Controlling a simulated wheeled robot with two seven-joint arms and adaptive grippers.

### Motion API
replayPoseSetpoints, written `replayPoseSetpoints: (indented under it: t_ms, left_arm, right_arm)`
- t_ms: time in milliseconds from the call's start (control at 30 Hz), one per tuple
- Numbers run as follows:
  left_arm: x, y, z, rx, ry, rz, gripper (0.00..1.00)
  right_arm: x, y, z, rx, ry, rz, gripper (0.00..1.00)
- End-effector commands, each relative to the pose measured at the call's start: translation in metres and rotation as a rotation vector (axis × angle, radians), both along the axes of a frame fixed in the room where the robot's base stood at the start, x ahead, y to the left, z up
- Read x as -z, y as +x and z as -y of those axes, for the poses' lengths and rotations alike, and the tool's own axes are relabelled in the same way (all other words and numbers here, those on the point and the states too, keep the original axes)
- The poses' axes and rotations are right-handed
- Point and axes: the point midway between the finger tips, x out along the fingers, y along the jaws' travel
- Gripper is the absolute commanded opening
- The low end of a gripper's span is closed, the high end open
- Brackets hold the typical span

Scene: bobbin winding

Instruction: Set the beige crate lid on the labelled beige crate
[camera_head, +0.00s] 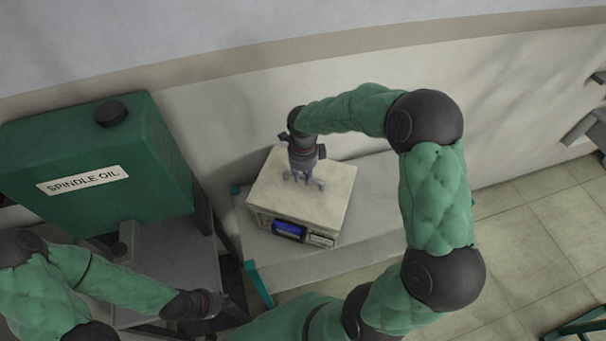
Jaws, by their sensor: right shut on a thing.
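The beige crate lid (325,203) lies over the top of the labelled beige crate (262,217). The lid looks level and lined up with the crate, but I cannot tell whether it rests fully on the rim. The crate's front shows a blue part and a pale label (321,240). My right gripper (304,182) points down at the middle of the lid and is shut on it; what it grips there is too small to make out. My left gripper (216,303) is low at the left, away from the crate, and its fingers are too unclear to read.
The crate stands on a pale bench (372,214) against the wall. A green spindle oil tank (95,165) with a black cap stands on a grey stand at the left. Bare bench lies right of the crate. Tiled floor (530,230) shows at the right.

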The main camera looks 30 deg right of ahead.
Motion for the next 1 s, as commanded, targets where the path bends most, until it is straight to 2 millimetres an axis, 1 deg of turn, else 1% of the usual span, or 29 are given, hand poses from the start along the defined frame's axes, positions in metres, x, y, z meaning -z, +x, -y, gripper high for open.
replayPoseSetpoints:
  t_ms: [100, 600, 1000]
  left_arm:
    - [0.007, 0.0, 0.0, 0.0, 0.0, 0.0, 0.26]
    - [0.026, 0.0, 0.0, 0.0, 0.0, 0.0, 0.26]
    - [0.025, 0.0, 0.0, 0.0, 0.0, 0.0, 0.26]
  right_arm:
    - [0.006, 0.0, 0.0, 0.0, 0.0, 0.001, 0.0]
    - [0.026, 0.0, 0.0, 0.0, 0.0, 0.001, 0.0]
    - [0.026, 0.0, 0.0, 0.0, 0.0, 0.001, 0.0]
